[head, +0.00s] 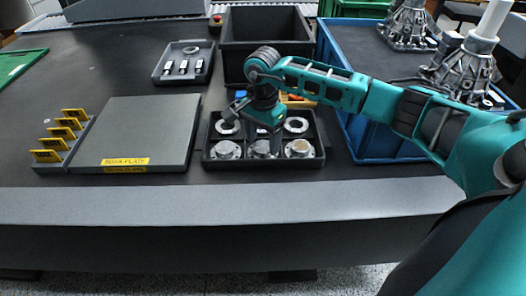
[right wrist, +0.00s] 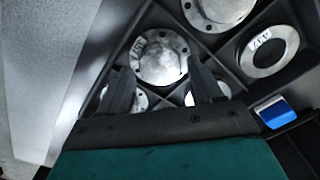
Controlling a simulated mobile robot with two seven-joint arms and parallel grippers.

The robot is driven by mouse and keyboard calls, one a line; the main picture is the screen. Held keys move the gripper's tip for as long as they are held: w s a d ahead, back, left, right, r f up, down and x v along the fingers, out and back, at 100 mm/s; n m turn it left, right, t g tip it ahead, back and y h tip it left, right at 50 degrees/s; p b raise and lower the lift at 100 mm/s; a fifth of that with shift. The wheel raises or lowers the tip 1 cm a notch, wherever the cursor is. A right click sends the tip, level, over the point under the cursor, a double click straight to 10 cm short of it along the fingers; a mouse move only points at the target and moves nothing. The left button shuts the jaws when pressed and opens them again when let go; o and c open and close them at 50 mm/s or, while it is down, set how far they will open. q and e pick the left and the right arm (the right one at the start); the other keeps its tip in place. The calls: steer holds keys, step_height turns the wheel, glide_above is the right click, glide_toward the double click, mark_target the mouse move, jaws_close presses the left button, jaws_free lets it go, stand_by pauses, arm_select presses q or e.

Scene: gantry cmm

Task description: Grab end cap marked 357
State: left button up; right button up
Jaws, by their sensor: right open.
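A black compartment tray (head: 313,163) holds several round metal parts. In the right wrist view, a round flanged end cap (right wrist: 160,62) carries a white label that seems to read 357, though it is small and tilted. It appears to be the middle front cap (head: 262,150) in the head view, partly behind my gripper. My right gripper (right wrist: 163,88) is open and empty, pointing down above the tray. Its fingers are apart, just below that cap in the picture. It also shows in the head view (head: 271,140). My left gripper is out of view.
Other caps stand left (head: 225,150) and right (head: 299,149) in the front row; rings (head: 296,125) lie behind. A black bin (head: 265,28) stands behind the tray and a blue crate (head: 352,125) to its right. The grey plate (head: 138,125) lies left.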

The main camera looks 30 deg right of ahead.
steer(key=shift+f, duration=0.85)
steer(key=shift+r, duration=0.1)
steer(key=c, duration=0.9)
steer(key=shift+c, duration=0.3)
steer(key=shift+r, duration=0.1)
